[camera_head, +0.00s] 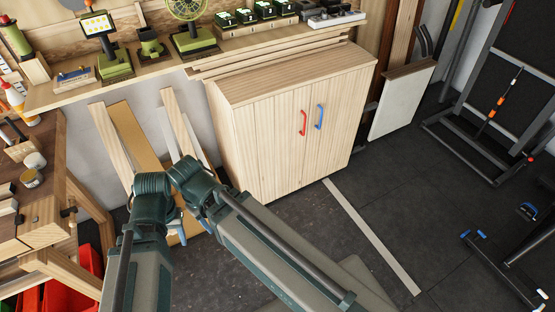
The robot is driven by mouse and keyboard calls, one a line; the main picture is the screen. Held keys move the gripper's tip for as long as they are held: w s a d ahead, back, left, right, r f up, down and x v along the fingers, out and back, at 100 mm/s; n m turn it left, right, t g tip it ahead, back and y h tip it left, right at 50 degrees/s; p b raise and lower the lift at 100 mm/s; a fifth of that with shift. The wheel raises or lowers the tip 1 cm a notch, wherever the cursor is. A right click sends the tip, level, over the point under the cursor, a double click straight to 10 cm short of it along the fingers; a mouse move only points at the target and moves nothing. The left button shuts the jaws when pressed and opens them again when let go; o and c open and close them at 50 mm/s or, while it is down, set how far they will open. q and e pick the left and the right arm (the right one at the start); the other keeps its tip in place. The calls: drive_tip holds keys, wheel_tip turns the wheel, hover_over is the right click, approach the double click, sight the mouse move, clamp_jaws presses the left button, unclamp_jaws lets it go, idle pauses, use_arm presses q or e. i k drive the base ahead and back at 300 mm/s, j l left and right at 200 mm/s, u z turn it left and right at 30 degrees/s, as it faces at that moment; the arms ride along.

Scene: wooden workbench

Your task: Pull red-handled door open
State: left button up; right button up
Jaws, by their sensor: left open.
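The light wooden cabinet (270,135) stands against the wall in the middle of the head view. It has two doors, both shut. The left door (266,150) carries a red handle (302,123), and the right door (332,130) carries a blue handle (320,117) close beside it. My left arm is folded in the foreground, left of and in front of the cabinet. My left gripper (178,222) is mostly hidden behind my arm links. It is open, apart from the red handle and well to its left. My right gripper is not in view.
A workbench (28,225) stands at the left, with red bins (75,285) under it. Boards (130,140) lean on the wall left of the cabinet. A shelf with tools runs above. Dark floor (385,190) is open before the doors; a metal rack (490,120) stands right.

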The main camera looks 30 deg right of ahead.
sight(271, 133)
drive_tip(key=l+z, duration=0.1)
drive_tip(key=z, duration=1.65)
drive_tip(key=i+j, duration=0.15)
drive_tip(key=i, duration=0.2)
